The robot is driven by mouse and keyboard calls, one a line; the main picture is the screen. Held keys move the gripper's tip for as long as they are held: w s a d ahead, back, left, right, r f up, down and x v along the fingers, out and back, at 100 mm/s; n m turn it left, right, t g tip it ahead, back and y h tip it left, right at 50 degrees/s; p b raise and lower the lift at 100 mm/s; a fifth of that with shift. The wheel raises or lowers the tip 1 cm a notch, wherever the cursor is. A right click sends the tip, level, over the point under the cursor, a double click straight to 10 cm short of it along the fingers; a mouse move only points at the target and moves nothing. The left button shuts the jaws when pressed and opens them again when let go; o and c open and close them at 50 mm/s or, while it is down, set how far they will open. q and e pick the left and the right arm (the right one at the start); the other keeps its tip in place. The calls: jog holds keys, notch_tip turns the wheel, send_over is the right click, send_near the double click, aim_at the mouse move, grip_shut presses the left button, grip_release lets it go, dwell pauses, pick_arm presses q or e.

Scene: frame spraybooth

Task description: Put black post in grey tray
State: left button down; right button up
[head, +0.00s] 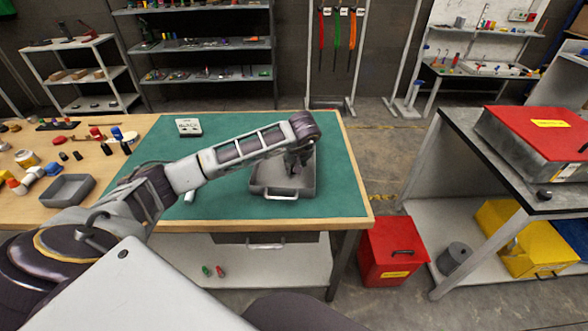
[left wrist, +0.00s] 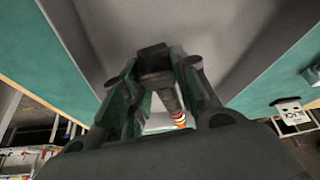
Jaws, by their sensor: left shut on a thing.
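The grey tray (head: 309,186) lies on the green mat, near the right side of the workbench, with a handle at its front. My left gripper (head: 293,172) points down over the inside of the tray. In the left wrist view, my left gripper (left wrist: 155,78) is shut on a dark post (left wrist: 158,88), which I take as the black post. The tray's grey inner surface (left wrist: 225,35) fills the area beyond the fingers. I cannot tell whether the post touches the tray floor. My right gripper is not in view.
A white label card (head: 188,127) stands at the back of the green mat (head: 335,150). A smaller grey bin (head: 67,190) and several small parts are on the left of the bench. A red box (head: 392,250) stands on the floor to the right. The mat behind the tray is clear.

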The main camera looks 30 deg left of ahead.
pick_arm(q)
jog(key=shift+f, duration=1.25)
jog(key=c, duration=1.1)
grip_release()
jog(key=shift+s+d+r, duration=0.1)
jog(key=shift+d+r, duration=0.05)
jog(key=shift+r, duration=0.4)
jog(key=v, duration=1.1)
